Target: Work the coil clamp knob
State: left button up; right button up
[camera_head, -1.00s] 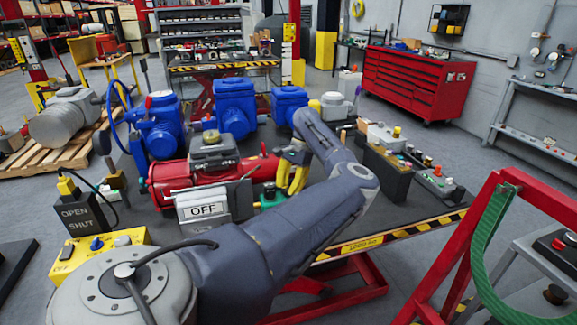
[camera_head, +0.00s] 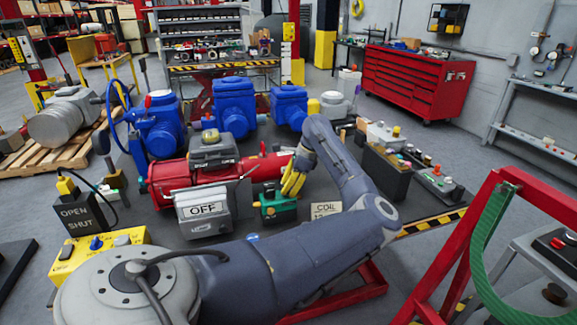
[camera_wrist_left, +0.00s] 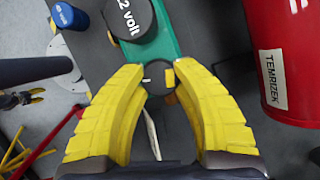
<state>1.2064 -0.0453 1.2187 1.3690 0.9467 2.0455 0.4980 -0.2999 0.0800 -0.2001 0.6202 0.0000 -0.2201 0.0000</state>
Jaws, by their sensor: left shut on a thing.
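A green coil unit (camera_head: 279,206) with a dark round top sits on the dark bench, right of the OFF sign. In the left wrist view its green body (camera_wrist_left: 158,42) carries a black cap marked with volts. A small dark knob (camera_wrist_left: 156,76) with a white line and a yellow part sits at its near end. My left gripper (camera_head: 291,186) has yellow fingers just behind the coil unit in the head view. In the left wrist view its fingertips (camera_wrist_left: 157,76) close in on both sides of the knob. My right gripper does not show clearly in either view.
A red cylinder (camera_wrist_left: 285,55) lies close to the right finger in the wrist view. The OFF sign (camera_head: 203,211), a COIL label (camera_head: 326,209), blue valves (camera_head: 234,108) and a dark box (camera_head: 387,172) surround the workspace.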

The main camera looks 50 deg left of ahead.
pick_arm(q)
jog(key=shift+s+m+t+y, duration=0.1)
jog(key=shift+m+t+y, duration=0.2)
jog(key=shift+m, duration=0.85)
jog(key=shift+m+t+y, duration=0.2)
jog(key=shift+m+t, duration=0.2)
jog(key=shift+m, duration=0.75)
grip_shut()
jog(key=o, duration=1.3)
grip_release()
jog(key=shift+o, duration=0.2)
jog(key=v, duration=1.2)
jog(key=shift+s, duration=0.1)
